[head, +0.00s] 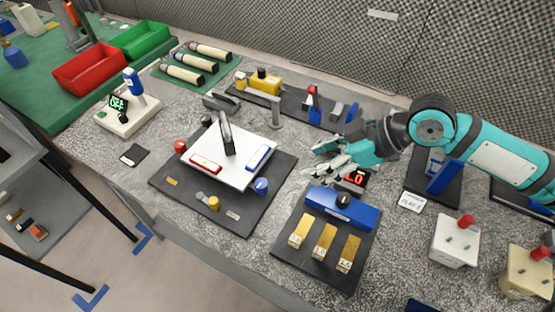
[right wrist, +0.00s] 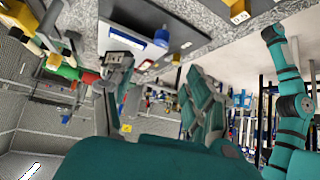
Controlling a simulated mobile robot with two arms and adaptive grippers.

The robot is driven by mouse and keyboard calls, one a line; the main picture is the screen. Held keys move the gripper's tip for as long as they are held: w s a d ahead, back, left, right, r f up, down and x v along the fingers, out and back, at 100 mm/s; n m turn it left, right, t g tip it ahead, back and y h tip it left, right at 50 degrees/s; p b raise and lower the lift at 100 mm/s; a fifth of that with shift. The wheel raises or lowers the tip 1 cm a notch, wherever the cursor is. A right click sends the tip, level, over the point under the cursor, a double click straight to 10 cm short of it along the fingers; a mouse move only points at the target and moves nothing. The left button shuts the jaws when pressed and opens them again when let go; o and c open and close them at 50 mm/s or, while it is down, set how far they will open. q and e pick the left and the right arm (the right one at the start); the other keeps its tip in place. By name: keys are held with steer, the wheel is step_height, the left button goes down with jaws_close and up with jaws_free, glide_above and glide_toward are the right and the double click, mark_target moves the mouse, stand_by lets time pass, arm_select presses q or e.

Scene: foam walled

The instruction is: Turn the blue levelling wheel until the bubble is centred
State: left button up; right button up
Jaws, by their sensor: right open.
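The blue levelling wheel (head: 261,186) sits at the right front corner of a white levelling plate (head: 229,176) on a dark base board (head: 240,222). A red wheel (head: 180,146) and a yellow wheel (head: 214,203) belong to the same stand. The plate carries a red-framed vial (head: 206,163) and a blue-framed vial (head: 259,157); their bubbles are too small to read. My right gripper (head: 318,162) is open and empty, right of the blue wheel and apart from it. In the right wrist view, the blue wheel (right wrist: 162,38) shows beyond the open fingers (right wrist: 157,70). My left gripper is not in view.
A blue block device (head: 340,207) with yellow weights (head: 324,241) stands close to the right, below my right gripper. A red display (head: 355,177) is beside it. A metal post (head: 276,114) stands behind.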

glide_toward(262, 183)
steer(key=p+x, duration=0.2)
steer(key=x, duration=0.6)
steer(key=shift+a+f, duration=0.2)
steer(key=shift+a, duration=0.1)
steer(key=shift+w+a+f+p, duration=0.15)
steer(key=shift+a+f+p, duration=0.1)
steer(key=shift+f+p, duration=0.1)
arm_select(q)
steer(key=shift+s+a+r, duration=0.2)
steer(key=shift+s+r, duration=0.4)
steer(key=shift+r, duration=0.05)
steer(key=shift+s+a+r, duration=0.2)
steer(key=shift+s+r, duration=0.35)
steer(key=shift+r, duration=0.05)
